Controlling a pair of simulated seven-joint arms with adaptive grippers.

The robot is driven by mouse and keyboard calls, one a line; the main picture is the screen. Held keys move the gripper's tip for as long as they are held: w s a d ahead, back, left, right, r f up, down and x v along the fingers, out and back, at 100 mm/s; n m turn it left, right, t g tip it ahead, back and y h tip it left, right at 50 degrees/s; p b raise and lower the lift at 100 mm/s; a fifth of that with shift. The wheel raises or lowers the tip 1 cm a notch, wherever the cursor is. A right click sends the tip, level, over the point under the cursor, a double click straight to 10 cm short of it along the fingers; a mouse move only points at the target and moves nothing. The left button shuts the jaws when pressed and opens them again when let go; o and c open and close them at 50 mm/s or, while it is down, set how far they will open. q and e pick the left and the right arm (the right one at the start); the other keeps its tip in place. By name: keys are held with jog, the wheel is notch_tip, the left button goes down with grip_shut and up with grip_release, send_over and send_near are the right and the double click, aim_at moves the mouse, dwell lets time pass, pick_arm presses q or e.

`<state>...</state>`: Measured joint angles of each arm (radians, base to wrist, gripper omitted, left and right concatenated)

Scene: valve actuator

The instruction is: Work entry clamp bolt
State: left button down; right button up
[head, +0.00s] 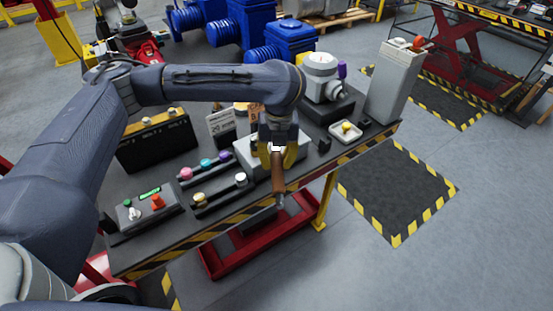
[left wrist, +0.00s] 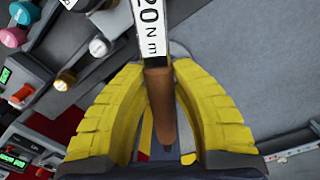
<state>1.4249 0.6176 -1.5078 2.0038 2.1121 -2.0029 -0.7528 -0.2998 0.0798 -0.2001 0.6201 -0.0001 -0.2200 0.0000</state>
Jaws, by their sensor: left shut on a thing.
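My left gripper (head: 277,150) is above the front edge of the workbench, its yellow fingers pointing down. It is shut on a tool with a brown handle (head: 278,175). In the left wrist view the yellow fingers (left wrist: 160,110) press on both sides of the brown handle (left wrist: 160,95). A white label (left wrist: 152,30) reading "20 Nm" is on the tool. A grey round-topped housing (head: 320,68) with a purple knob stands on a black block behind the gripper. I cannot make out the clamp bolt. My right gripper is not in view.
Colored-knob tools (head: 205,164) lie in a rack left of the gripper. A control box (head: 145,210) with a green display sits at the front left. A white tray (head: 345,132) and a tall grey cabinet (head: 393,80) are to the right. Open floor lies beyond the bench's right end.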

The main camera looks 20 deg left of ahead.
pick_arm(q)
jog(key=shift+f, duration=0.95)
dwell(0.3)
jog(key=shift+a, duration=0.1)
jog(key=shift+s+a+m, duration=0.25)
jog(key=shift+a+m, duration=0.7)
jog(key=shift+m, duration=0.05)
jog(key=shift+a, duration=0.2)
jog(key=shift+a+m, duration=0.8)
jog(key=shift+m, duration=0.1)
jog(key=shift+a+m, duration=0.4)
dwell(0.4)
jog(key=shift+a+m, duration=0.8)
jog(key=shift+a, duration=0.2)
